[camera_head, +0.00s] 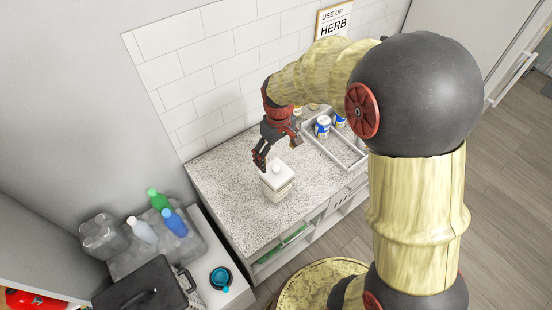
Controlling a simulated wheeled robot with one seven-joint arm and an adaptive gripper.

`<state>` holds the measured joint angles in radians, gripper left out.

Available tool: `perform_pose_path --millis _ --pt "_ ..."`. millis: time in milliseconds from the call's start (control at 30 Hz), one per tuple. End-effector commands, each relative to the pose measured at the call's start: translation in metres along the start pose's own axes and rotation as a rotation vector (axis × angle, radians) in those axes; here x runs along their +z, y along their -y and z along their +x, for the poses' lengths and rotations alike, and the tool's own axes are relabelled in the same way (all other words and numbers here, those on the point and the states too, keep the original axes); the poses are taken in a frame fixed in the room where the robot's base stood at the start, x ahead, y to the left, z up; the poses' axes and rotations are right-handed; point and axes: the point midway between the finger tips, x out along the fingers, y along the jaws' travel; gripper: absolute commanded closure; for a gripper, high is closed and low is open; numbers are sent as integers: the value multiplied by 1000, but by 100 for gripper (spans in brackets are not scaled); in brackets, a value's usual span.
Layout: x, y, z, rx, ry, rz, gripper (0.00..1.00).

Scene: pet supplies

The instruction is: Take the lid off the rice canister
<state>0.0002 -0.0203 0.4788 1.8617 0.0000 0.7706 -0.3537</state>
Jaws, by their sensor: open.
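The rice canister (278,187) is a white, squarish container standing upright on the speckled counter (230,182). Its white lid (277,170) sits on top and has a small raised knob. My gripper (278,157) is open, with its dark fingers just above and behind the lid. One finger is to the left of the knob and the other is to the right. I cannot tell whether either finger touches the lid.
A grey divided tray (345,154) with several cans (323,125) stands on the counter to the right. Bottles (174,222) and a dark case (145,288) are at lower left. A white tiled wall (215,70) rises behind. The counter left of the canister is clear.

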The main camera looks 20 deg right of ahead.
Motion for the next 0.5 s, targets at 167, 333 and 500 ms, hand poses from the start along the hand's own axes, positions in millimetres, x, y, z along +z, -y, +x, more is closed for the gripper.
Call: perform_pose_path --millis 167,333,500 --pt "-9 -3 9 -16 41 -34 6" --pt "-10 -4 24 -20 50 -42 6" --pt "-8 -3 42 -20 51 -42 6"
